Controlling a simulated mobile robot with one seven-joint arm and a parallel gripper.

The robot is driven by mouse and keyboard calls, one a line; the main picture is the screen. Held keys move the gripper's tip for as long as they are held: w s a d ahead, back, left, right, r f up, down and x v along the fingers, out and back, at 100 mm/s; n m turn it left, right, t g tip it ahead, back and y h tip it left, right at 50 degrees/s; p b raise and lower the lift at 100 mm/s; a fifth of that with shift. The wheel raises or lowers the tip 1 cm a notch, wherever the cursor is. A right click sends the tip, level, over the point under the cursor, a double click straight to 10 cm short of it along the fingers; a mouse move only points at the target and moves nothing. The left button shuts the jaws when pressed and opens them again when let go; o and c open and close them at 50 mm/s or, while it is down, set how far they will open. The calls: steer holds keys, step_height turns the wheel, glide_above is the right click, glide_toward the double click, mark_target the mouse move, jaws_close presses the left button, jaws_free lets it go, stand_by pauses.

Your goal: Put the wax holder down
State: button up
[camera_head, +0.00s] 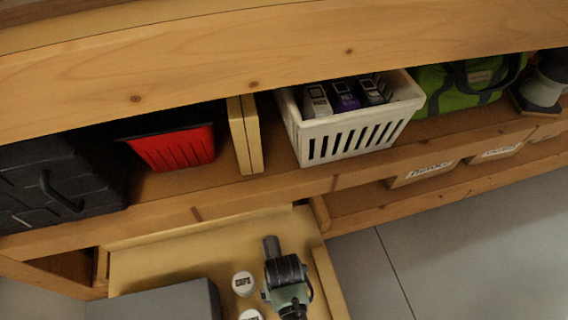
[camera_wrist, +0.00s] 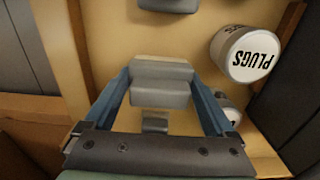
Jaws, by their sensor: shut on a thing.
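My gripper (camera_wrist: 161,85) is shut on a grey, stepped block, which I take to be the wax holder (camera_wrist: 160,94). The block sits between the two blue fingers in the wrist view. In the head view my gripper (camera_head: 287,275) is over a pulled-out wooden drawer (camera_head: 190,238), beside white lidded tubs. A grey piece (camera_head: 272,246) shows just beyond it; I cannot tell whether it is the held block. I cannot tell whether the holder touches the drawer floor.
A tub marked PLUGS (camera_wrist: 245,55) stands close to one finger, with another tub (camera_head: 243,283) nearby. A grey box (camera_head: 165,302) fills the drawer's left front. The shelf above holds a red bin (camera_head: 175,148) and a white basket (camera_head: 350,140). Drawer floor (camera_head: 150,262) is bare at the back left.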

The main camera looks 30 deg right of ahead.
steer(key=shift+f, duration=0.1)
steer(key=shift+f, duration=0.1)
steer(key=o, duration=0.9)
steer(key=shift+f, duration=0.1)
step_height(320, 180, up, 12)
steer(key=p, duration=0.8)
steer(key=shift+r, duration=0.2)
